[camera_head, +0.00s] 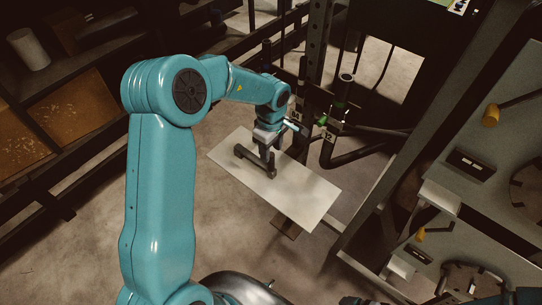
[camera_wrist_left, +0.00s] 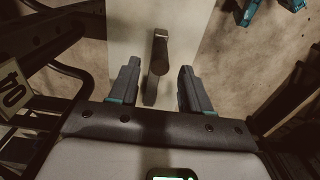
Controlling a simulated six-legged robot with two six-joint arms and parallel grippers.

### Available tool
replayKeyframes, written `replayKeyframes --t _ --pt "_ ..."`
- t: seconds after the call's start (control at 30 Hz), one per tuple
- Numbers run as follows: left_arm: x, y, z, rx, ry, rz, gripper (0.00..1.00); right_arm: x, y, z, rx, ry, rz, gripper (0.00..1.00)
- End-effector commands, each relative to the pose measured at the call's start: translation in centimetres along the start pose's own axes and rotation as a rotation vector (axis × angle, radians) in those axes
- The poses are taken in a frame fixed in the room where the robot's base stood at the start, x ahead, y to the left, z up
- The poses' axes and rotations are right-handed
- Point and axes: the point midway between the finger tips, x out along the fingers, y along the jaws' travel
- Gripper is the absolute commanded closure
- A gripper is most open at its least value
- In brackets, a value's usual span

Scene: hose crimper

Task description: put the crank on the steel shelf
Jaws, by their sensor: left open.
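The crank (camera_head: 252,163) is a dark bar with an upright post at one end. It lies on the pale steel shelf (camera_head: 300,197), a flat rectangular plate in the middle of the head view. My left gripper (camera_head: 268,143) is above the crank, pointing down at it. In the left wrist view the crank (camera_wrist_left: 160,52) stands between the two spread fingers of my left gripper (camera_wrist_left: 159,72), with a gap on either side. The shelf (camera_wrist_left: 125,35) shows pale behind it. I cannot make out my right gripper.
Dark posts and hoses with numbered tags (camera_head: 327,136) stand just right of the shelf. A grey bench (camera_head: 510,125) with yellow-ended handles is on the right. A dark rack (camera_head: 60,75) with brown panels is on the left. Open floor (camera_head: 60,260) lies at the lower left.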

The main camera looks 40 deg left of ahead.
Motion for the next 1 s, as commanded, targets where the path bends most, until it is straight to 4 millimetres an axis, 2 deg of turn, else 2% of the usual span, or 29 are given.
replayKeyframes --t 0.03,0.1,0.33,0.5,1.0 --pt "-1.4 0.1 0.0 0.0 0.0 0.005 0.52 -0.1 0.0 0.0 0.0 0.0 0.0 0.0" --pt "-3.0 0.1 0.0 0.0 0.001 0.005 0.52 -0.1 -0.1 0.0 0.0 0.0 0.0 0.0" --pt "-6.2 0.0 0.0 0.0 0.0 0.002 0.52 -0.2 -0.1 0.0 0.0 0.0 0.0 0.0" --pt "-6.8 0.0 0.0 0.001 -0.001 0.0 0.52 -0.3 -0.1 0.0 0.0 0.0 0.0 0.0" --pt "-6.8 0.0 0.0 0.0 -0.001 0.0 0.52 -0.3 -0.1 0.0 0.0 0.0 0.0 0.0"
